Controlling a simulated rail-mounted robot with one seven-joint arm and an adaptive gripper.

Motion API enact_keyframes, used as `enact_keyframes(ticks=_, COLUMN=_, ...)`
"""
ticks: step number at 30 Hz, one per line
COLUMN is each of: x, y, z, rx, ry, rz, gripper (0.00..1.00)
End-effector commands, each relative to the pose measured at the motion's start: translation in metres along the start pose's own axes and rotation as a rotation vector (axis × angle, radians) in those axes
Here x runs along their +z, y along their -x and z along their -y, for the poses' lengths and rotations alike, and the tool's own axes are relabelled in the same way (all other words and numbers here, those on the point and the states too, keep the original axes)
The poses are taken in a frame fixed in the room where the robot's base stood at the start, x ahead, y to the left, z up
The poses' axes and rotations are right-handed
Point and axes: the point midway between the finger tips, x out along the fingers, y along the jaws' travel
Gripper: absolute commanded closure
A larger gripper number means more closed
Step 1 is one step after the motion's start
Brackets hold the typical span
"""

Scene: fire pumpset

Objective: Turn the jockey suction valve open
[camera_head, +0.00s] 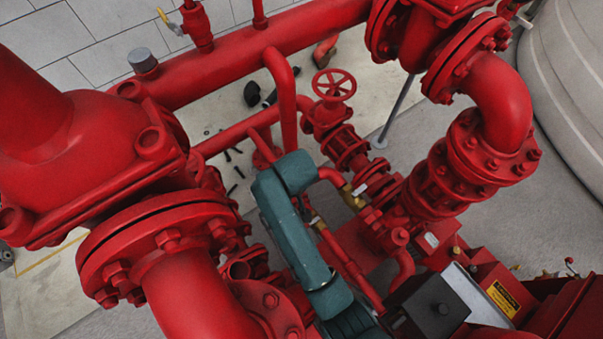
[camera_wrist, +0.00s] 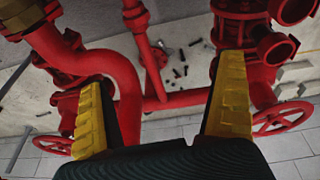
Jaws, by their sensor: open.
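A red spoked handwheel (camera_head: 333,85) tops a flanged valve beyond the middle of the head view. In the wrist view, one red handwheel (camera_wrist: 53,145) is at lower left, partly behind the left finger. Another red handwheel (camera_wrist: 284,118) is at right, beyond the right finger. I cannot tell which of these is the jockey suction valve. My gripper (camera_wrist: 163,68) has its yellow-padded fingers spread wide, with nothing held between them. A red pipe shows behind the gap. Neither wheel is between the fingers. The gripper cannot be made out in the head view.
A thick red pipe (camera_head: 235,62) crosses behind the handwheel. A vertical bent pipe (camera_head: 283,100) stands left of it. A large flanged pipe (camera_head: 195,290) fills the lower left. A black box (camera_head: 432,308) sits lower right. Several small dark pieces lie on the floor.

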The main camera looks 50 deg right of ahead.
Motion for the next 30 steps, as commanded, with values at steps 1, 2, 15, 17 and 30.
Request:
enact_keyframes(ticks=1, x=0.025, y=-0.048, z=-0.003, rx=-0.009, ry=-0.010, rz=0.067, gripper=0.00)
enact_keyframes(ticks=2, x=0.036, y=-0.061, z=-0.004, rx=-0.014, ry=-0.014, rz=0.104, gripper=0.00)
enact_keyframes(ticks=15, x=0.085, y=-0.133, z=-0.005, rx=-0.039, ry=-0.029, rz=0.244, gripper=0.00)
enact_keyframes(ticks=17, x=0.088, y=-0.147, z=-0.004, rx=-0.039, ry=-0.029, rz=0.243, gripper=0.00)
enact_keyframes(ticks=30, x=0.110, y=-0.242, z=0.000, rx=-0.038, ry=-0.029, rz=0.239, gripper=0.00)
